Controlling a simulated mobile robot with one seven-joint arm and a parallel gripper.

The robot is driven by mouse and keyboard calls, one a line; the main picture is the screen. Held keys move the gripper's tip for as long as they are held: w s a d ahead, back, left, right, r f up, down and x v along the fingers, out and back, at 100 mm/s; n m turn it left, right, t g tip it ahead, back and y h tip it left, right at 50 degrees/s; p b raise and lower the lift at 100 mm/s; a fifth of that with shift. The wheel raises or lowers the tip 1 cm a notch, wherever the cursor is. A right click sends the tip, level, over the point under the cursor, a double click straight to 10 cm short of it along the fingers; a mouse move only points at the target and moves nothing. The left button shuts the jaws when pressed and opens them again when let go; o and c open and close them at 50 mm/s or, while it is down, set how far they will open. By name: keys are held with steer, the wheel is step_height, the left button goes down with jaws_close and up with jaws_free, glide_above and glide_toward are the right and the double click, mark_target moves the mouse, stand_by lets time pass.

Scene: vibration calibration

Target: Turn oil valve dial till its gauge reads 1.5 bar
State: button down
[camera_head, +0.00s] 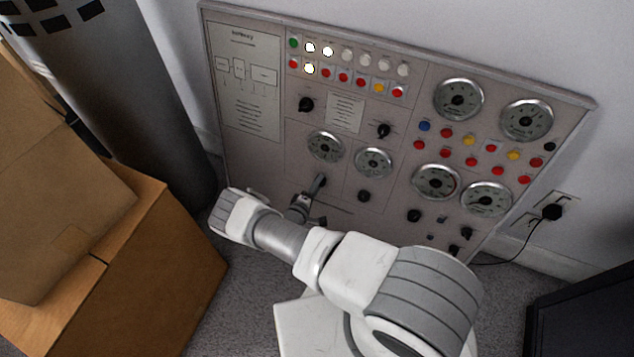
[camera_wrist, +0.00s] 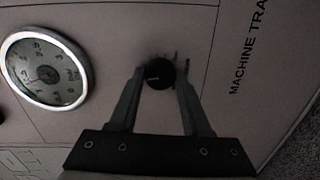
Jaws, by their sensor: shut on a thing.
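A black round dial (camera_wrist: 158,76) with a pale mark on its face sits on the grey panel in the wrist view. My gripper (camera_wrist: 160,70) is shut on it, one finger on each side. In the head view my gripper (camera_head: 319,183) reaches the lower left part of the panel, and it mostly hides the dial there. A round gauge with a silver rim (camera_wrist: 45,68) is left of the dial in the wrist view. In the head view this gauge (camera_head: 325,146) is just above my gripper.
The control panel (camera_head: 262,150) leans against the wall with other gauges, knobs and buttons. Another gauge (camera_head: 374,162) and its knob (camera_head: 364,196) are close on the right. Cardboard boxes (camera_head: 150,270) stand at the left, and a black object (camera_head: 585,315) at the lower right.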

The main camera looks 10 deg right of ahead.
steer(key=shift+m+p, duration=0.35)
steer(key=shift+m, duration=0.15)
steer(key=shift+c, duration=1.8)
jaws_free()
steer(key=p+v, duration=0.4)
steer(key=v, duration=1.3)
steer(key=shift+s+r+p, duration=0.15)
steer(key=shift+s+p, duration=0.15)
steer(key=shift+p, duration=0.1)
